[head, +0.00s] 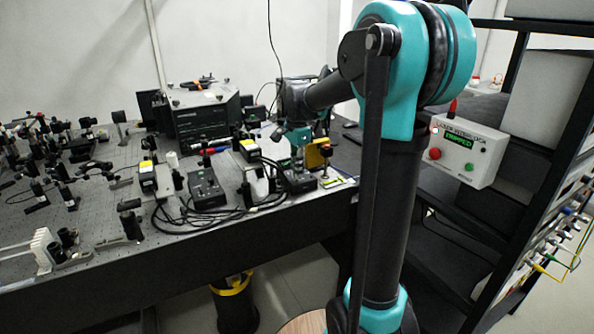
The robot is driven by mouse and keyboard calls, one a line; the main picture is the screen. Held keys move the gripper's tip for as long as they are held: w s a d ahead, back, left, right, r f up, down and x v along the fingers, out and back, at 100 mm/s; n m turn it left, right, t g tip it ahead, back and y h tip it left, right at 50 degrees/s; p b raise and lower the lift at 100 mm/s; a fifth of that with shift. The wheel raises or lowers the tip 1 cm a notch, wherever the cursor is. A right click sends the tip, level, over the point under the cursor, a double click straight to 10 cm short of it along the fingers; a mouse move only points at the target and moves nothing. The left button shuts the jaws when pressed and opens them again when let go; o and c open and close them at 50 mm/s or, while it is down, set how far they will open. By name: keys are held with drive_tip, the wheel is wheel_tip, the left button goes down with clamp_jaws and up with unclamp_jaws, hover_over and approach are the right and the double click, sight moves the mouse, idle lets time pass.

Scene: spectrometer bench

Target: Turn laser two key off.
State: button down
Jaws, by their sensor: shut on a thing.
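Two black laser control boxes stand near the bench's front edge, the left one (207,188) in clear view and the right one (300,181) partly under my gripper. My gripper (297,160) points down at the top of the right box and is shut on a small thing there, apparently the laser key. The key itself is hidden by the fingers and too small to make out, so its turned position cannot be told. Two laser heads with yellow labels, the left (147,176) and the right (250,151), stand behind the boxes.
A yellow-faced part (318,153) stands close right of my gripper. Black cables (240,211) loop between the boxes. Optics mounts (60,170) crowd the left bench. An interlock box (461,152) reading "TRIPPED" hangs at the right rack. A dark instrument (205,112) sits behind.

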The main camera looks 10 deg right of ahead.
drive_tip(key=shift+n, duration=0.3)
drive_tip(key=n, duration=0.4)
drive_tip(key=shift+n, duration=0.3)
drive_tip(key=n, duration=0.9)
drive_tip(key=shift+n, duration=1.7)
drive_tip(key=c, duration=1.7)
unclamp_jaws()
